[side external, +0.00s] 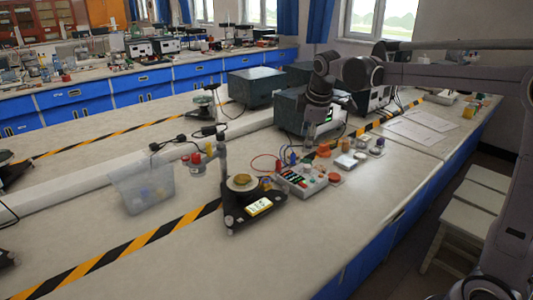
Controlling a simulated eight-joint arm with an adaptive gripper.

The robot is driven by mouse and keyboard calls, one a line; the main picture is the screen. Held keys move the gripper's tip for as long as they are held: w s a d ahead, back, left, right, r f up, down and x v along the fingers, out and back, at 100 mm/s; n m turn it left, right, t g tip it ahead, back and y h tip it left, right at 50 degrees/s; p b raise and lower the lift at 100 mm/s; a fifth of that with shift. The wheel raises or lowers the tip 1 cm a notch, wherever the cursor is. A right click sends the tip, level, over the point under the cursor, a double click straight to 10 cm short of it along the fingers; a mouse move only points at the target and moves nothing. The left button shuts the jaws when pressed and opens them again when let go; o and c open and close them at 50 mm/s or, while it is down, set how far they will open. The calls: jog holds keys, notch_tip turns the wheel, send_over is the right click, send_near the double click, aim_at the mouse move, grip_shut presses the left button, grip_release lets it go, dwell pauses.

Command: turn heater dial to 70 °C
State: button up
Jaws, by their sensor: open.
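My gripper (311,142) hangs down from the wrist at the centre right of the side external view, its fingers small and dark. It is open, above the back of a white control box (301,182) with red and black parts on top. An orange part (323,149) is just to the right of the fingertips; I cannot tell if they touch. I cannot tell which part is the heater dial, and no temperature reading is legible.
A clear plastic bin (143,190) stands on the left. Dark instrument boxes (249,87) stand behind. An orange-red round knob (334,178) and small modules lie right of the control box. Papers (412,130) lie at the right. The front of the bench is clear.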

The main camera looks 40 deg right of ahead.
jog(key=w+d+f+g, duration=0.2)
jog(key=w+d, duration=0.5)
jog(key=w, duration=0.2)
jog(key=n+g+y, duration=0.2)
send_over(308, 166)
notch_tip(308, 166, down, 8)
jog(key=shift+w+f, duration=0.1)
jog(key=shift+f, duration=5.15)
grip_shut()
